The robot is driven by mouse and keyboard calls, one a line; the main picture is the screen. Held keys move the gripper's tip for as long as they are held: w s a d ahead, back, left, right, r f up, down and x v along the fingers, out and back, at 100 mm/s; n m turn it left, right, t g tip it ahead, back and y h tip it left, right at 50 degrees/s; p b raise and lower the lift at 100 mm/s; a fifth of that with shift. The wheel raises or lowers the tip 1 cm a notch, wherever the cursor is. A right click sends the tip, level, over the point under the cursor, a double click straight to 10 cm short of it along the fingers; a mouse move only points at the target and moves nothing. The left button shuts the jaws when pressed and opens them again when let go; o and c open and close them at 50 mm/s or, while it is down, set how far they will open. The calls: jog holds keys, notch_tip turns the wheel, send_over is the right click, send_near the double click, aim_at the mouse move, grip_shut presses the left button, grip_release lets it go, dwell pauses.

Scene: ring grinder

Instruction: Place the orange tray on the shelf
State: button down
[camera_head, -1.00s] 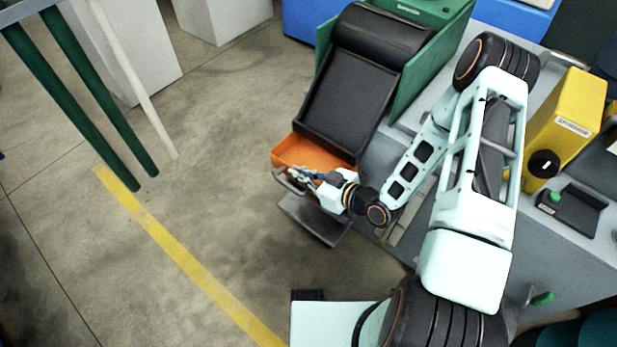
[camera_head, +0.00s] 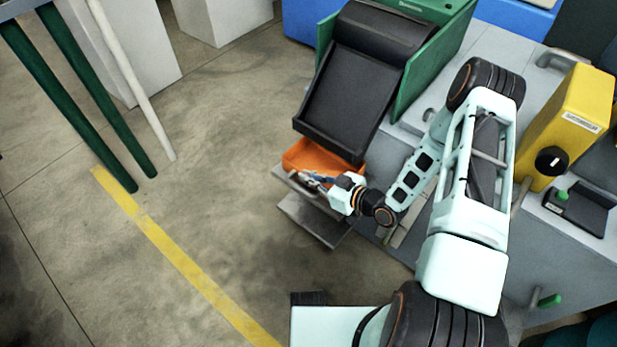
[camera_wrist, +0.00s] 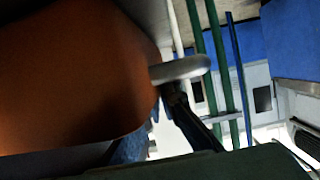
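The orange tray (camera_head: 318,156) is below the lower lip of the black chute, over a grey metal shelf (camera_head: 284,176). Whether its whole base rests on that shelf is hidden. My gripper (camera_head: 312,180) is at the tray's near side, with its fingers against or close beside the tray edge. In the wrist view the tray (camera_wrist: 70,70) fills the left side. A dark finger (camera_wrist: 186,118) shows beside a pale rounded bar near the tray's corner. The grip itself is too small and hidden to judge.
The black chute (camera_head: 350,105) between green side panels rises right behind the tray. A lower grey plate (camera_head: 312,220) sticks out beneath. The yellow box (camera_head: 565,125) stands on the grey bench at right. Open floor (camera_head: 220,170) lies to the left.

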jog(key=shift+f, duration=0.1)
jog(key=c, duration=2.2)
grip_release()
jog(key=shift+o, duration=0.2)
jog(key=shift+r, duration=0.25)
jog(key=p+v, duration=0.2)
jog(key=v, duration=1)
jog(key=shift+f, duration=0.15)
